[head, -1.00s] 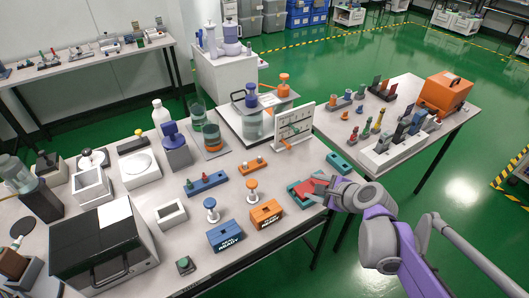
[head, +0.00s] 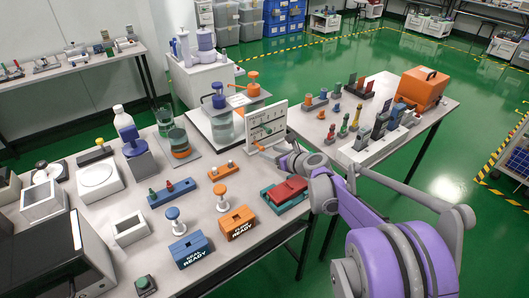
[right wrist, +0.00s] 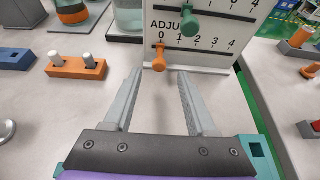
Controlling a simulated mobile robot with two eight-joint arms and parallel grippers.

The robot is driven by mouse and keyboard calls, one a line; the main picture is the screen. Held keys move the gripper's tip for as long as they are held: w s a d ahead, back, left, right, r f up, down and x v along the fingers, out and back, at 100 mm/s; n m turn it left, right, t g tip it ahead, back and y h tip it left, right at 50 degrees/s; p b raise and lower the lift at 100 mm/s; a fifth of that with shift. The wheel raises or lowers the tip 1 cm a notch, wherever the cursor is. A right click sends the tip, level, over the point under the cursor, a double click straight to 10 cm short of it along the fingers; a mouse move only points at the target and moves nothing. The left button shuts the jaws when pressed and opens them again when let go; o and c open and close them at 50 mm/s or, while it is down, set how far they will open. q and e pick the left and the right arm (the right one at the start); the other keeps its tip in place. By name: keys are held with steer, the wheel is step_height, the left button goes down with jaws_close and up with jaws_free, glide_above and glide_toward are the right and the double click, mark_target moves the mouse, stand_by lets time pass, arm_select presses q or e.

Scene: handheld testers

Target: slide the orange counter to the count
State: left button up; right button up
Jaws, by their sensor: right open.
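A white upright board (head: 266,122) stands near the back right of the table, with slots in its face. In the right wrist view the board (right wrist: 228,57) has a lower slot marked 0 to 4 under the letters "ADJU". The orange counter (right wrist: 159,57) is a knob sticking out at the 0 end of that slot. A green counter (right wrist: 190,22) sits in the slot above, further right. My right gripper (right wrist: 155,78) is open, its fingers pointing at the board on either side of the orange counter's line, apparently short of it. My left gripper is not in view.
An orange block with two pegs (right wrist: 77,68) lies left of my right gripper. A red piece (head: 287,190) sits on a teal base below my arm. Glass vessels (head: 222,126) stand left of the board. A second table (head: 345,158) with testers is on the right.

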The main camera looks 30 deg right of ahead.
mark_target(263, 149)
steer(key=shift+x, duration=1.85)
jaws_close()
